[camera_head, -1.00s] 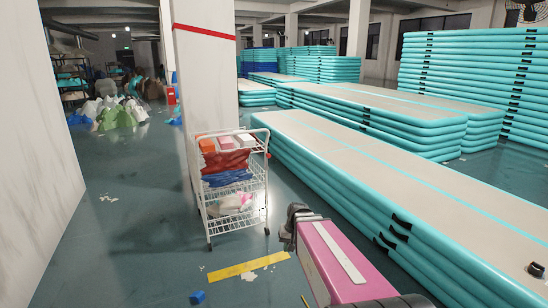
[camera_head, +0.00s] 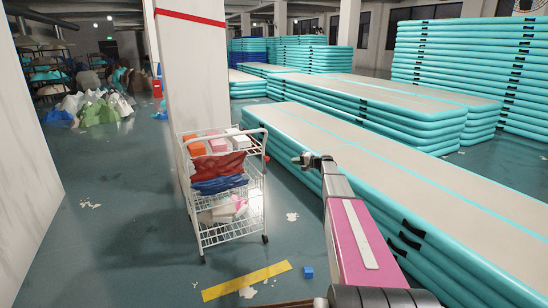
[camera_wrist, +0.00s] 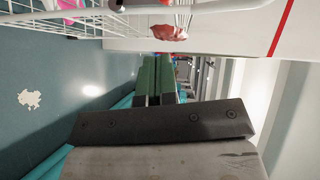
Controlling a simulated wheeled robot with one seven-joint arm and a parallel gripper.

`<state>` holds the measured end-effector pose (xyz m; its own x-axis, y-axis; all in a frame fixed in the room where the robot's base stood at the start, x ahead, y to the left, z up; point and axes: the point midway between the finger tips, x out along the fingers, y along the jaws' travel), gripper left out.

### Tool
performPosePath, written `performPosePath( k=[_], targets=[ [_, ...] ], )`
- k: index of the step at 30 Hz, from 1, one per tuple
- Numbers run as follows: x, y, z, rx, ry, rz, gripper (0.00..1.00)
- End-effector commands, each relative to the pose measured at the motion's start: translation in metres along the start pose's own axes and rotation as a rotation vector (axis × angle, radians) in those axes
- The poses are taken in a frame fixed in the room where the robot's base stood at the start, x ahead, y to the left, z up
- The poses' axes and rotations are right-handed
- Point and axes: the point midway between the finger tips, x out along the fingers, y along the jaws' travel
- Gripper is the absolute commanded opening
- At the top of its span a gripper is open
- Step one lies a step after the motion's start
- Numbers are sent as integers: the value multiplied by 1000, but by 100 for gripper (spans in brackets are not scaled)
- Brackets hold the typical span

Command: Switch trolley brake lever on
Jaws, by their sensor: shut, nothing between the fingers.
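The trolley (camera_head: 229,234) is a white wire cart with shelves, standing in front of the pillar in the head view. A small red part (camera_head: 266,158) sits on its right side near the top. This red part also shows in the wrist view (camera_wrist: 170,32), beside white bars of the trolley (camera_wrist: 85,14). I cannot tell for certain that it is the brake lever. My gripper (camera_head: 310,159) is to the right of the trolley, apart from it, near the height of its top. In the wrist view the fingers (camera_wrist: 157,82) are together and empty.
A white pillar (camera_head: 192,70) with a red stripe stands right behind the trolley. Stacked teal inflatable tracks (camera_head: 340,150) lie close on the right. A yellow strip (camera_head: 246,281) and a blue block (camera_head: 308,272) are on the floor in front. The floor left of the trolley is open.

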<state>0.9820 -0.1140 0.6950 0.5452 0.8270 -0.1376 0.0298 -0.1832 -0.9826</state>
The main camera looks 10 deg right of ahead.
Motion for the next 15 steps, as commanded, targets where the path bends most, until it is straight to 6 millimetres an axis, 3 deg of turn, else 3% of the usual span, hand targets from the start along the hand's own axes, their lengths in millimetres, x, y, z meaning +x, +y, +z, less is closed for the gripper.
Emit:
performPosePath(
  k=[1, 4, 15],
  targets=[
    [-1, -2, -11, 1, 9, -17, 0],
    [-3, -5, -18, 4, 19, -38, 0],
    [-2, -6, -18, 4, 21, -40, 0]
  ],
)
